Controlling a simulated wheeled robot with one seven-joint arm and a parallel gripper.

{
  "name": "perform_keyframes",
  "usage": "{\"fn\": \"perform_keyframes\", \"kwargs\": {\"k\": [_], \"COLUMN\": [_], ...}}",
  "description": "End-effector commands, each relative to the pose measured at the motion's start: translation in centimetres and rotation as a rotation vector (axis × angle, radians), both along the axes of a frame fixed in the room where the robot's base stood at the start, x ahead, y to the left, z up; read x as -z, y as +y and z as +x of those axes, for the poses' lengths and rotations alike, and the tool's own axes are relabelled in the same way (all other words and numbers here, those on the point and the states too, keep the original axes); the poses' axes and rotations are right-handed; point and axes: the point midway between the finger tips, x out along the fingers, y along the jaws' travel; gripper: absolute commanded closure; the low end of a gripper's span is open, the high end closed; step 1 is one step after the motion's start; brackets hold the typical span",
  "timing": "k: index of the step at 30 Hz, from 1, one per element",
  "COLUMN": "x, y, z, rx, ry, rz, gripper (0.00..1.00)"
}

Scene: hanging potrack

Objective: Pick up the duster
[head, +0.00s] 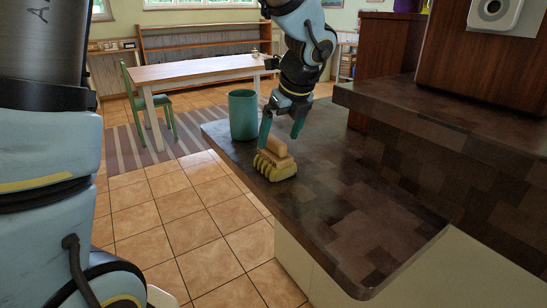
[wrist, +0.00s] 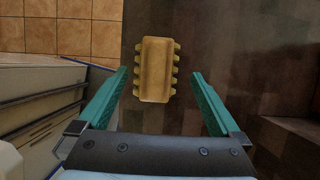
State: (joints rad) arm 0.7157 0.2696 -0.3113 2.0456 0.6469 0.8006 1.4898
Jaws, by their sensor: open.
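The duster (head: 274,160) has a tan block handle over a yellow ribbed underside. It lies on the dark countertop (head: 345,225) near its left edge in the head view. In the wrist view the duster (wrist: 157,69) shows from above, between and just beyond the fingertips. My gripper (head: 283,128) is open above the duster, its two teal fingers pointing down. In the wrist view my gripper (wrist: 157,72) has a finger on each side of the duster with a gap to both, and it is empty.
A teal cup (head: 243,115) stands on the counter just left of my gripper. A raised dark ledge (head: 450,112) and a wooden cabinet (head: 385,45) border the counter on the right. The counter in front of the duster is clear. Tiled floor (head: 190,220) lies beyond its left edge.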

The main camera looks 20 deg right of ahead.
Motion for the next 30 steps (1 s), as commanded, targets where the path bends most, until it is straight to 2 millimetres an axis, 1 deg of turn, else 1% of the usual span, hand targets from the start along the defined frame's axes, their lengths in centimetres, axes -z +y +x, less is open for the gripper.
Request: {"fn": "perform_keyframes", "kwargs": {"k": [1, 3, 8, 11, 15, 18, 21, 26, 27, 30], "x": [0.7, 1.4, 2.3, 3.4, 5.5, 6.4, 6.8, 6.8, 6.8, 6.8], "y": [0.1, 0.1, 0.3, 0.6, 1.0, 1.0, 1.0, 1.0, 1.0, 1.0], "z": [0.2, 0.5, 0.8, 1.2, 1.8, 2.2, 2.4, 2.4, 2.4, 2.4], "rx": [0.0, 0.0, 0.0, 0.0, 0.0, 0.001, 0.0, -0.001, -0.001, -0.001], "ry": [0.003, 0.001, 0.002, 0.003, 0.003, 0.002, 0.001, 0.001, 0.001, 0.001], "rz": [0.003, 0.001, 0.001, 0.002, 0.003, 0.001, 0.0, -0.001, -0.001, -0.001], "gripper": [0.0, 0.0, 0.0, 0.0, 0.0, 0.0, 0.0, 0.0, 0.01, 0.12]}}
